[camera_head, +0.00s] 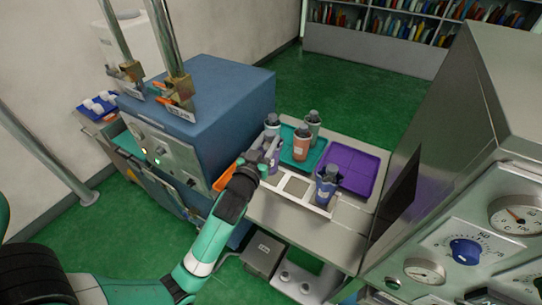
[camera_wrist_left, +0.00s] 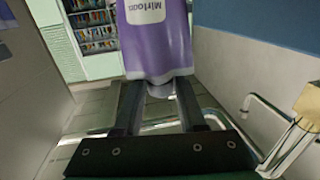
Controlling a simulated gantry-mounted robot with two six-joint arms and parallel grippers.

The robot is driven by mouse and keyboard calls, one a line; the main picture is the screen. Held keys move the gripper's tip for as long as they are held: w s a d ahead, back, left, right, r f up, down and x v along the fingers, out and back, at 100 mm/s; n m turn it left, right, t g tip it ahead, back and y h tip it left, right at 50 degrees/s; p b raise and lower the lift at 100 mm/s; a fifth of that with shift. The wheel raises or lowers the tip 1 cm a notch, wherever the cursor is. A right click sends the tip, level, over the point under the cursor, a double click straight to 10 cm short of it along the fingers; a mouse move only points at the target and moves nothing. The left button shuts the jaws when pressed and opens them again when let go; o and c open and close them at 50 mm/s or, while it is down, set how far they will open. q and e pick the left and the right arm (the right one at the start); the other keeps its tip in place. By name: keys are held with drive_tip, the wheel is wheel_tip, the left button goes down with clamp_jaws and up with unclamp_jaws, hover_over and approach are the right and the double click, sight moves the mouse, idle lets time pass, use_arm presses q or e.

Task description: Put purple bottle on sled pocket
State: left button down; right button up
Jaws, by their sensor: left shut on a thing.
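My left gripper (camera_head: 262,168) is shut on the purple bottle (camera_wrist_left: 158,50), which has a white label and fills the upper middle of the left wrist view between the two fingers. In the head view the purple bottle (camera_head: 273,158) is partly hidden by my gripper. It is over or near the left end of the pale sled (camera_head: 297,187); I cannot tell whether it touches it. The sled has square pockets along it, and a dark blue bottle (camera_head: 327,186) stands at its right end. My right gripper is not in view.
A teal tray (camera_head: 289,158) behind the sled holds an orange bottle (camera_head: 302,145) and a greenish bottle (camera_head: 313,122); a grey-capped bottle (camera_head: 272,124) stands at its left. An empty purple tray (camera_head: 352,168) is at right. A blue machine (camera_head: 215,95) and a steel cabinet (camera_head: 480,110) flank the bench.

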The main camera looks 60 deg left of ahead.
use_arm(q)
drive_tip(key=shift+w+a+f, duration=0.25)
drive_tip(key=shift+f, duration=0.25)
drive_tip(key=shift+w+a+f, duration=0.2)
drive_tip(key=shift+f, duration=0.3)
drive_tip(key=f, duration=0.1)
drive_tip(key=f+b, duration=0.1)
drive_tip(key=f, duration=0.1)
drive_tip(key=w+a+f+b, duration=0.1)
drive_tip(key=shift+f, duration=0.15)
drive_tip(key=shift+d, duration=0.1)
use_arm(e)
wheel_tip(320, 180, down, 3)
use_arm(q)
drive_tip(key=shift+f, duration=0.1)
drive_tip(key=shift+c, duration=2.4)
unclamp_jaws()
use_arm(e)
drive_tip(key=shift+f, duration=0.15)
